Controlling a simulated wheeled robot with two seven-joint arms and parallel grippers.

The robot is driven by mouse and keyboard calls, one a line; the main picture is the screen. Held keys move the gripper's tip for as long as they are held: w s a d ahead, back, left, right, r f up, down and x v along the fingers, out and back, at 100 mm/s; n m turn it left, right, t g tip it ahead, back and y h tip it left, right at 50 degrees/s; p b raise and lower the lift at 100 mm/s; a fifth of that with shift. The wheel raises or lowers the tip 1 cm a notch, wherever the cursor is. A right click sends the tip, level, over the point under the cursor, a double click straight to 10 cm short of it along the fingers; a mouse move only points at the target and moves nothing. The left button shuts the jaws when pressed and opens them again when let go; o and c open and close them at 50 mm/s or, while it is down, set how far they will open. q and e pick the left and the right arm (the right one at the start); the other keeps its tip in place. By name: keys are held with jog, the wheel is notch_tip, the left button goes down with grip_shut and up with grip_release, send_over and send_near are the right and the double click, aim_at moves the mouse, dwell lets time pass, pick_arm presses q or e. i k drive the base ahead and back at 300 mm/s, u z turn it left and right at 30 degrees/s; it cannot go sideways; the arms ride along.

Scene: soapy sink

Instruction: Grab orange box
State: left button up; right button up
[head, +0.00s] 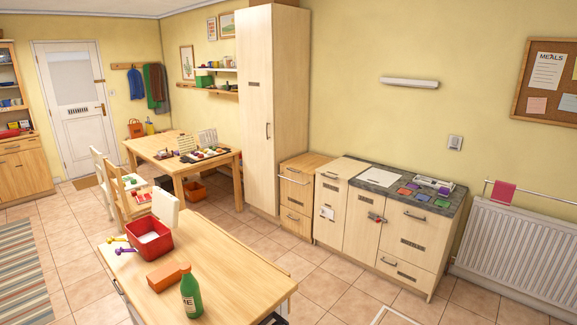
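An orange box (168,276), a low brick-shaped block, lies on the near wooden counter (225,262). It sits in front of a red tub (150,240) and left of and behind a green bottle (191,293). A small gap of counter seems to separate it from the tub; whether the bottle touches it is hard to tell. Neither of my grippers shows in the head view.
Purple and yellow handled utensils (117,244) rest at the tub's left side. The counter right of the box is clear. Another orange container (194,191) stands on the floor under the far table (170,160). Tiled floor lies between the counter and the cabinets (345,215).

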aim_at(160, 279)
jog(key=u, duration=0.2)
jog(key=k, duration=0.95)
jog(key=u, duration=2.15)
jog(key=i, duration=2)
jog(key=z, duration=1.1)
jog(key=i, duration=1)
jog(key=z, duration=0.9)
